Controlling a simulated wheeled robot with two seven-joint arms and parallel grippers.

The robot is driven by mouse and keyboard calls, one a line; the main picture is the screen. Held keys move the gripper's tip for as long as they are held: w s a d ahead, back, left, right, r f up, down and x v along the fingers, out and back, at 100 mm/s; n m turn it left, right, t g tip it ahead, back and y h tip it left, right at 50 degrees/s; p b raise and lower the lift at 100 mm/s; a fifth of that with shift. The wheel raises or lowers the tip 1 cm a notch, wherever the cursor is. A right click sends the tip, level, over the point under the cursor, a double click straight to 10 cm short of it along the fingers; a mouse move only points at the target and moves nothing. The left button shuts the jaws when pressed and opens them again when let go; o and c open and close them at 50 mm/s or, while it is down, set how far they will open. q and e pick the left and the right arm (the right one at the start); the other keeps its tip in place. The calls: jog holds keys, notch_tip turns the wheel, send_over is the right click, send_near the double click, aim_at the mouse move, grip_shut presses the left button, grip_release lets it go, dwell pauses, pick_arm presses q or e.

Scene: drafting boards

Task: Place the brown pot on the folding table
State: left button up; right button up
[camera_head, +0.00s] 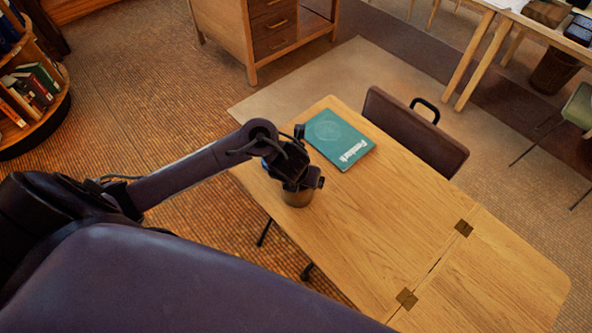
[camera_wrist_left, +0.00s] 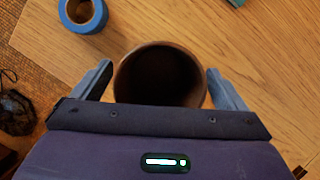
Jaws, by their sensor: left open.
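The brown pot (camera_head: 297,198) is at the near left edge of the wooden folding table (camera_head: 400,210), partly hidden under my left gripper (camera_head: 297,184). It appears to stand upright on the top. In the left wrist view I look into the dark round mouth of the pot (camera_wrist_left: 160,72). The open fingers of my left gripper (camera_wrist_left: 160,88) are on either side of the pot, close to its wall; I cannot tell whether they touch it. My right gripper is not in view.
A teal book (camera_head: 339,138) lies at the table's far left end. A blue tape roll (camera_wrist_left: 83,14) lies near the pot. A brown panel with a black handle (camera_head: 415,131) is beyond the table's far edge. The table's middle and right are clear, with hinges (camera_head: 463,228).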

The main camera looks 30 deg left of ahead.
pick_arm(q)
jog(key=a+p+v, duration=0.1)
jog(key=p+v, duration=0.4)
jog(key=v, duration=0.5)
jog(key=shift+d+r+p, duration=0.25)
jog(key=shift+d+p, duration=0.15)
jog(key=shift+d, duration=0.05)
jog(key=shift+s, duration=0.1)
